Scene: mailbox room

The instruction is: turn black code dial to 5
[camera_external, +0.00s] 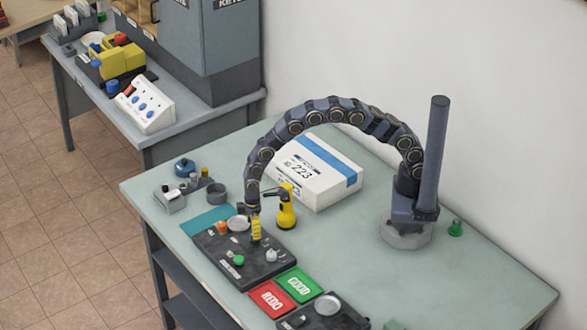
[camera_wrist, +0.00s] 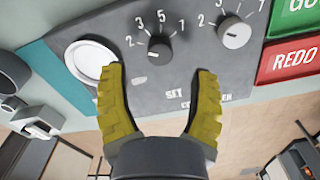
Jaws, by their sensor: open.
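The black code dial (camera_wrist: 160,47) is a small round knob on a dark grey panel (camera_wrist: 205,85) in the wrist view, with the marks 2, 3, 5 and 7 around it. Nothing is between the fingers. In the external view my gripper (camera_external: 255,230) is low over the panel (camera_external: 222,255), and I cannot make out the black dial there.
A grey dial (camera_wrist: 234,33) with its own numbers sits right of the black one. A round white disc (camera_wrist: 90,60) is to the left. Red REDO (camera_external: 271,299) and green GOOD (camera_external: 298,284) pads lie beside the panel. A yellow-and-black item (camera_external: 286,211) and a white box (camera_external: 316,174) stand behind.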

